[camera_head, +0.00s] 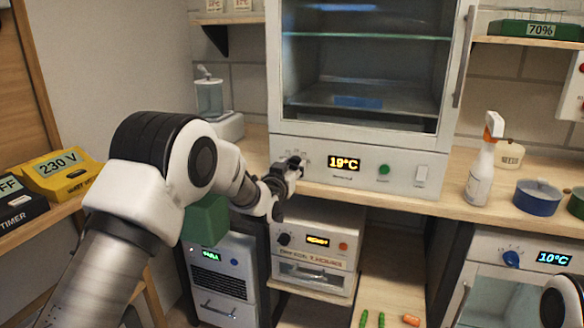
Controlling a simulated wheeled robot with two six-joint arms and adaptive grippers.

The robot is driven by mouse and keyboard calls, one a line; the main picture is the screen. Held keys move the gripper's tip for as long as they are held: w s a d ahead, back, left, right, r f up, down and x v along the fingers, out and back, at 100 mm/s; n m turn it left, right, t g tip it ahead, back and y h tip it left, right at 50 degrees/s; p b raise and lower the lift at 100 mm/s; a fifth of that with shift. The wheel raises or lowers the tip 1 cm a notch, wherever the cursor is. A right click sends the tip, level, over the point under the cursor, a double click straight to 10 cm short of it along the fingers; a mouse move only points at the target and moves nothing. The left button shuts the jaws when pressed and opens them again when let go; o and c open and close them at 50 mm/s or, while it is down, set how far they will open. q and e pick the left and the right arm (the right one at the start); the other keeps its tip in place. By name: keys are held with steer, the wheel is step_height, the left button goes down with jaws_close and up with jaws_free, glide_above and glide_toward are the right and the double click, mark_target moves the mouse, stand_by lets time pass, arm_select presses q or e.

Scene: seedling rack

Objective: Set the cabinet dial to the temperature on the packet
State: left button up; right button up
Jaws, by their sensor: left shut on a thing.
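The glass-fronted cabinet (405,170) stands on the bench, with a control panel along its lower front. Its yellow display (344,163) reads 19°C. My left gripper (293,168) is at the left end of this panel, shut on the dial there. The gripper covers the dial, so its pointer cannot be read; faint scale marks show around it. No packet with a readable temperature can be made out. My right gripper is out of view.
A green button (384,170) and a white switch (421,176) sit right of the display. A spray bottle (482,165) and blue pot (538,197) stand on the bench at right. A smaller oven (315,262) is below; another unit's display (553,258) reads 10°C.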

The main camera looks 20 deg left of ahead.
arm_select(q)
steer(key=m, duration=0.5)
steer(key=shift+m, duration=0.3)
steer(key=m, duration=1.2)
steer(key=shift+m, duration=0.4)
steer(key=m, duration=0.5)
steer(key=shift+b, duration=0.4)
steer(key=o, duration=1.1)
steer(key=shift+o, duration=0.2)
